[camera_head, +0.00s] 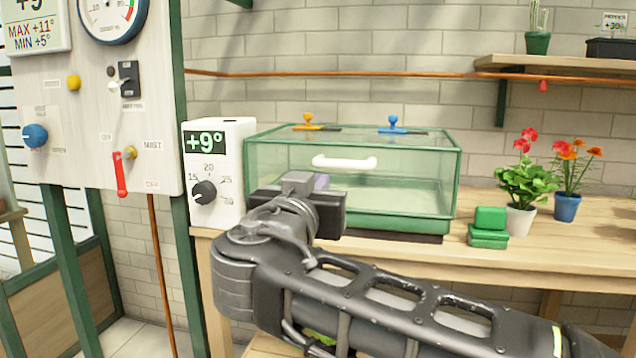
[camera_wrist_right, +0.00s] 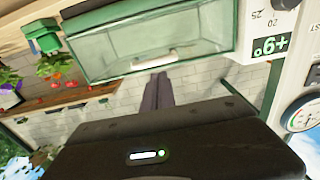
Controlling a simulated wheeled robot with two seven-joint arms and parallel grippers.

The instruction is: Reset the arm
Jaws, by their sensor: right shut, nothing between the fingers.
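My right arm reaches in from the lower right of the head view, across the front of the bench. My right gripper (camera_head: 320,181) is in front of the lower left part of the glass box, partly hidden behind its own wrist. In the right wrist view its dark fingers (camera_wrist_right: 157,92) lie together, shut with nothing between them. They point toward the green-framed glass box (camera_head: 410,180), which has a white handle (camera_head: 344,162). That box also shows in the wrist view (camera_wrist_right: 115,35), turned around. I cannot tell the exact gap to the box. My left gripper is not in view.
A white thermostat (camera_head: 228,150) reading +9° stands left of the box. A control panel (camera_head: 150,100) is farther left. Green blocks (camera_head: 488,228) and two potted flowers (camera_head: 522,190) (camera_head: 568,200) stand on the wooden bench (camera_head: 595,240) to the right.

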